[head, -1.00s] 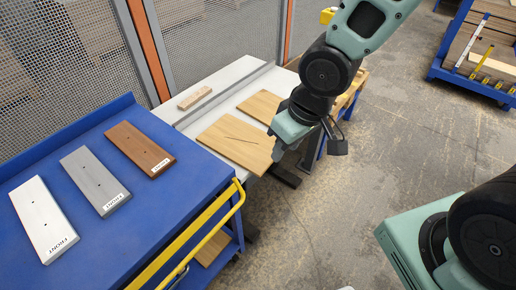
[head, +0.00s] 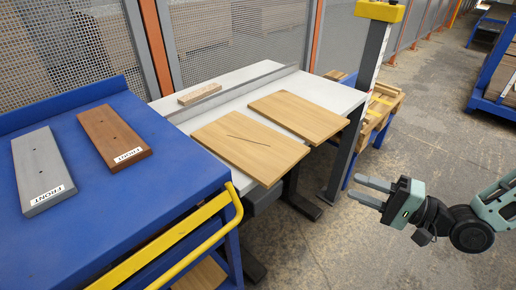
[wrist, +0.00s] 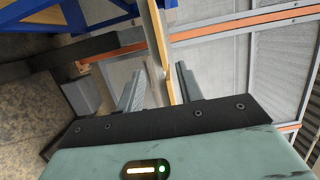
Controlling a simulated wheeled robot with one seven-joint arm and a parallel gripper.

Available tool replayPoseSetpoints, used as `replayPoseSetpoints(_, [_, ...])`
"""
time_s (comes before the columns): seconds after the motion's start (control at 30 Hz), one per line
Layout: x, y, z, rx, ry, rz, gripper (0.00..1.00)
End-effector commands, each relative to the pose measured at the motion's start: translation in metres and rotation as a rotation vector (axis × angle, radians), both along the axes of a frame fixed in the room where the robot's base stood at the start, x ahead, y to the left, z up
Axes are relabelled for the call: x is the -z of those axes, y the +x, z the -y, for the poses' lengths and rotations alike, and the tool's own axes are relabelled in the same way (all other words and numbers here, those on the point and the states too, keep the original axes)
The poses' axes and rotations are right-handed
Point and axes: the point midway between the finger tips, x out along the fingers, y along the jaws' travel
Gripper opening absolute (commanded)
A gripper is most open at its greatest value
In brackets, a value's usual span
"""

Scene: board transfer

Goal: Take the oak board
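Two light tan wooden boards lie flat on the white bench. The nearer board (head: 247,154) has a thin dark line across its top, and its front corner juts past the bench edge. The farther board (head: 297,117) looks plain. I cannot tell from a label which is the oak board. My gripper (head: 354,188) is open and empty, right of the bench, fingers pointing left toward the boards with a clear gap. In the wrist view, a tan board edge (wrist: 160,45) shows edge-on between the open fingers (wrist: 158,86), beyond them.
A blue cart (head: 100,205) with a yellow rail (head: 165,240) stands at left, carrying a grey board (head: 42,165) and a brown board (head: 114,135) marked FRONT. A small wooden block (head: 199,94) lies at the bench's back. A yellow-topped post (head: 372,80) stands behind. Floor at right is open.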

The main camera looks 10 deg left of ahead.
Motion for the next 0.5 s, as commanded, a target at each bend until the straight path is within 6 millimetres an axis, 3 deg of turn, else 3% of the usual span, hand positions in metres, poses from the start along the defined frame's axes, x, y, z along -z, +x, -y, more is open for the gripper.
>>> replayPoseSetpoints(0.5, [0.0,0.039,-0.093,-0.004,-0.004,0.003,0.36])
